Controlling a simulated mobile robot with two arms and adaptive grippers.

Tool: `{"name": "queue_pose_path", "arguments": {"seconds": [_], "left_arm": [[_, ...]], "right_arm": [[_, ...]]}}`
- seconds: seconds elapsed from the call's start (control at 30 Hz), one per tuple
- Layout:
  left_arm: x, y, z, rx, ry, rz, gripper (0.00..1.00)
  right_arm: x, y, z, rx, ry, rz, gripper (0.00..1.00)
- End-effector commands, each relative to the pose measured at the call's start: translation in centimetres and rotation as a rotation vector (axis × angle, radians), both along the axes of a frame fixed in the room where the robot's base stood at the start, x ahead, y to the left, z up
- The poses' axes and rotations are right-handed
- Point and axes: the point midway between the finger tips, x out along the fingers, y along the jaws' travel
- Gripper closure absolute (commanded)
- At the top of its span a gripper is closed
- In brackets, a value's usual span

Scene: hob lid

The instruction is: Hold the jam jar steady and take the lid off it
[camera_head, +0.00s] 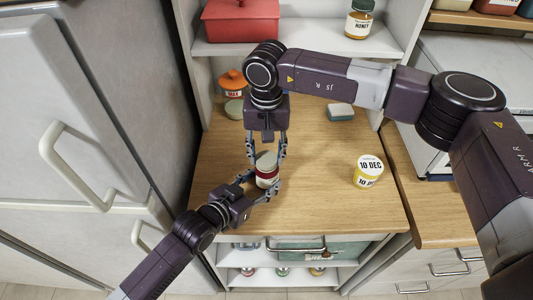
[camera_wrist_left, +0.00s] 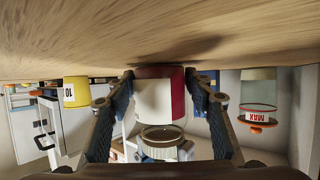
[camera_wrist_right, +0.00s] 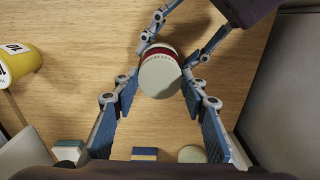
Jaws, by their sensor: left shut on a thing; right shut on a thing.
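The jam jar (camera_head: 267,181) has dark red contents and a white label, and stands upright near the middle of the wooden worktop. Its pale round lid (camera_head: 266,160) is at its top; it faces the camera in the right wrist view (camera_wrist_right: 160,77). My left gripper (camera_head: 261,185) comes from the lower left and is shut on the jar's body, with a finger on each side in the left wrist view (camera_wrist_left: 162,108). My right gripper (camera_head: 267,155) reaches down from above and is shut on the lid. I cannot tell whether the lid is loose.
A yellow pot marked 10 DEC (camera_head: 368,172) stands to the right. A honey jar (camera_head: 359,22) is on the shelf. The worktop's front right is clear.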

Motion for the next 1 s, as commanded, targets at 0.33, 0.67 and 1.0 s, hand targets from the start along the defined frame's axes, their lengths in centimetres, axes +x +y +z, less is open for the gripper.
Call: {"name": "queue_pose_path", "arguments": {"seconds": [0.33, 0.67, 1.0], "left_arm": [[0.0, 0.0, 0.0, 0.001, 0.001, 0.0, 1.0], [0.0, 0.0, 0.0, 0.001, 0.001, 0.0, 1.0], [0.0, 0.0, 0.0, 0.001, 0.001, 0.0, 1.0]], "right_arm": [[0.0, 0.0, 0.0, 0.0, -0.001, 0.0, 0.89], [0.0, 0.0, 0.3, 0.0, -0.001, -0.001, 0.89], [0.0, 0.0, 1.5, 0.0, -0.001, -0.001, 0.89]]}}
